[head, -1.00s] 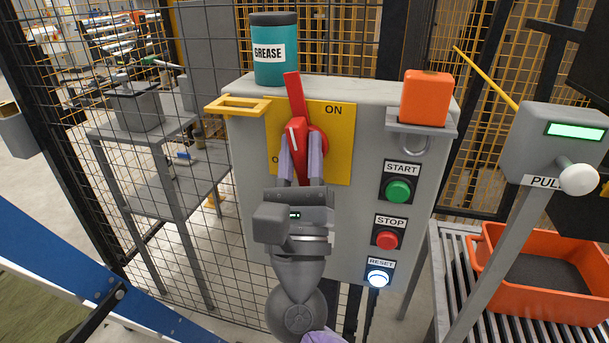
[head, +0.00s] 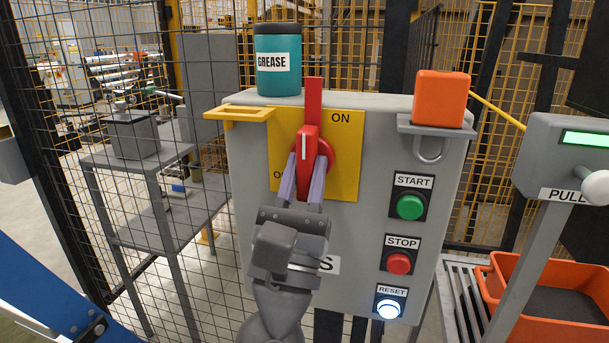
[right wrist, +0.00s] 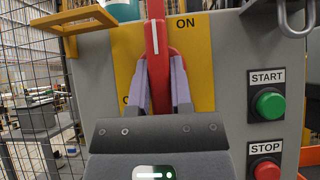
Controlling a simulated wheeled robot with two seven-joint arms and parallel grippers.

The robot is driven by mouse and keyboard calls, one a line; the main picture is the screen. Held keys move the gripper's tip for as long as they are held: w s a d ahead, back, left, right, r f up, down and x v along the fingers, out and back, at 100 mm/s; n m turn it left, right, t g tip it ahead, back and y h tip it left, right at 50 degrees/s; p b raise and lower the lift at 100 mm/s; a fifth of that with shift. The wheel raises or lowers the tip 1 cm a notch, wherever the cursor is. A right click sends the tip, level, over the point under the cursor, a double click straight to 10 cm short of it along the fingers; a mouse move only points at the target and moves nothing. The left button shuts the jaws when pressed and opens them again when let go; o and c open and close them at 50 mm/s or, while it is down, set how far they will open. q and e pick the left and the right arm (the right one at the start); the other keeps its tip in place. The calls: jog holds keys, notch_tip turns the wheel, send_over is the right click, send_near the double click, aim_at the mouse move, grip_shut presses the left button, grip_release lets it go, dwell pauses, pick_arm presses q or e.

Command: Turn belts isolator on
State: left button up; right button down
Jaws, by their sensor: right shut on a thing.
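The isolator is a red rotary handle (head: 313,100) on a yellow plate (head: 346,180) on the front of a grey control box. The handle stands about upright. "ON" is printed at the plate's upper right; a label at lower left is mostly hidden, with only an "O" showing. My right gripper (head: 303,185) is shut on the red handle's lower part, a finger on each side. The right wrist view also shows the handle (right wrist: 156,50) between the two fingers (right wrist: 161,85). My left gripper is not in view.
The grey box (head: 380,130) carries a grease tin (head: 278,75), an orange padlock (head: 441,98), and START (head: 410,206), STOP (head: 398,262) and lit RESET (head: 388,308) buttons. A yellow bracket (head: 238,113) juts out left. A PULL post (head: 560,160) and orange crate (head: 500,290) stand right.

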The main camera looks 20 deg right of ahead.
jog(key=c, duration=0.6)
grip_release()
jog(key=shift+r, duration=0.15)
jog(key=shift+o, duration=0.4)
jog(key=shift+s+a+f, duration=0.1)
jog(key=shift+s+f, duration=0.05)
jog(key=shift+f, duration=0.15)
jog(key=b+v, duration=0.2)
jog(key=v, duration=0.7)
jog(key=shift+s+a, duration=0.1)
jog(key=shift+s, duration=0.05)
jog(key=shift+f, duration=0.1)
